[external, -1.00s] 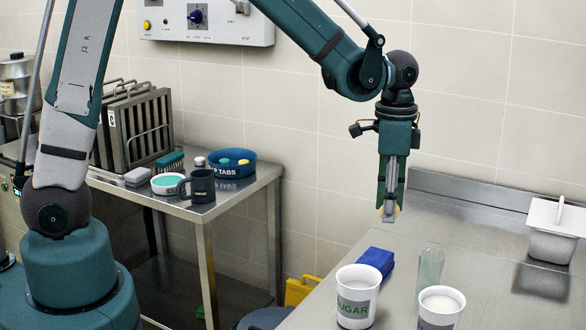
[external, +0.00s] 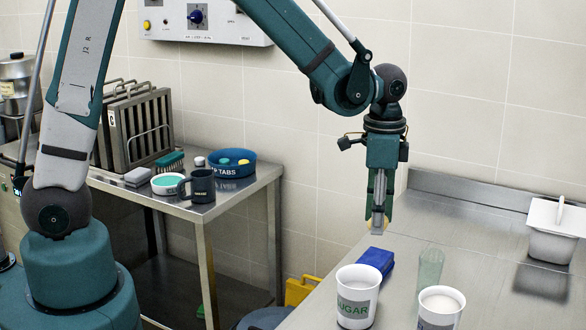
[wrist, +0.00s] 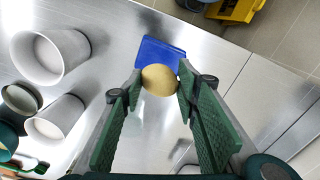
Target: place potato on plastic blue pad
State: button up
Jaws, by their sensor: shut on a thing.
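My gripper (external: 377,222) is shut on a yellowish potato (wrist: 159,79), which shows between the fingertips in the wrist view. In the external view only a little of the potato (external: 376,227) shows at the fingertips. The blue pad (external: 376,261) lies flat on the steel table near its left edge. In the external view the potato is above the pad's far side. In the wrist view the pad (wrist: 153,54) lies just beyond the potato, which overlaps its near edge. The gap in height between potato and pad is hard to judge.
A white sugar cup (external: 357,296), a second white cup (external: 440,308) and a clear glass (external: 429,267) stand near the pad. A lidded steel container (external: 554,233) is at the right. The table's far middle is clear. A side table (external: 225,202) holds a blue bowl and mug.

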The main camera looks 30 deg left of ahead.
aim_at(375, 257)
jog(key=shift+f, duration=1.55)
jog(key=shift+f, duration=2.05)
jog(key=shift+f+b, duration=0.15)
jog(key=shift+b, duration=0.15)
jog(key=o, duration=0.9)
jog(key=shift+r+p, duration=0.5)
jog(key=shift+r, duration=5.65)
